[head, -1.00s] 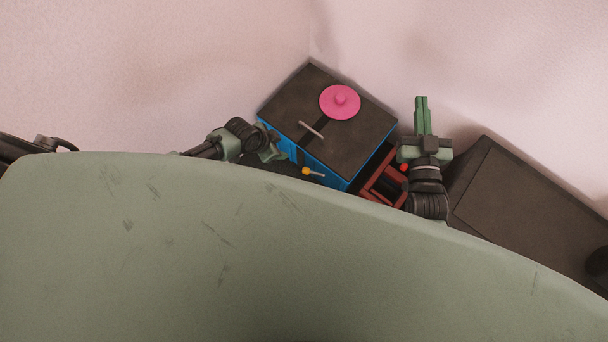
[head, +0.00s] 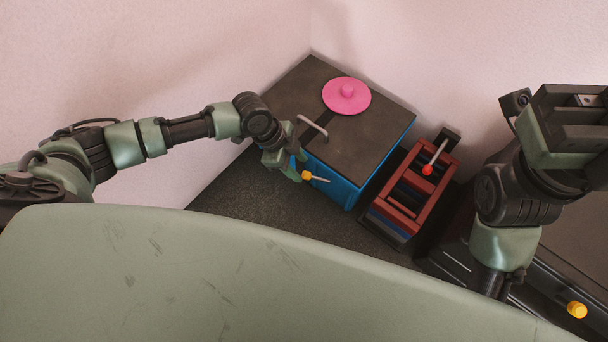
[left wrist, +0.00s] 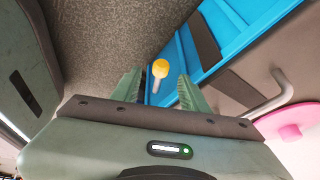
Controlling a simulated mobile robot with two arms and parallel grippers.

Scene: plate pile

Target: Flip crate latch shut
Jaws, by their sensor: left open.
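The blue crate (head: 345,189) with a dark lid (head: 365,130) stands in the back corner. A grey bar handle (head: 313,127) is on the lid. A latch with a yellow knob (head: 307,175) and a pale stem is at the crate's front. My left gripper (head: 291,172) is at the crate's front left, beside the latch. In the left wrist view, its open fingers (left wrist: 160,92) point at the yellow knob (left wrist: 160,68), which shows between and just past the tips. Contact cannot be told. My right gripper (head: 572,125) is at the far right, away from the crate; its jaws are unclear.
A pink round disc with a knob (head: 346,97) lies on the lid. A red slotted rack (head: 400,205) stands right of the crate, with a red-tipped lever (head: 428,170). A dark cabinet with a yellow knob (head: 577,309) is at the lower right. Walls close in behind.

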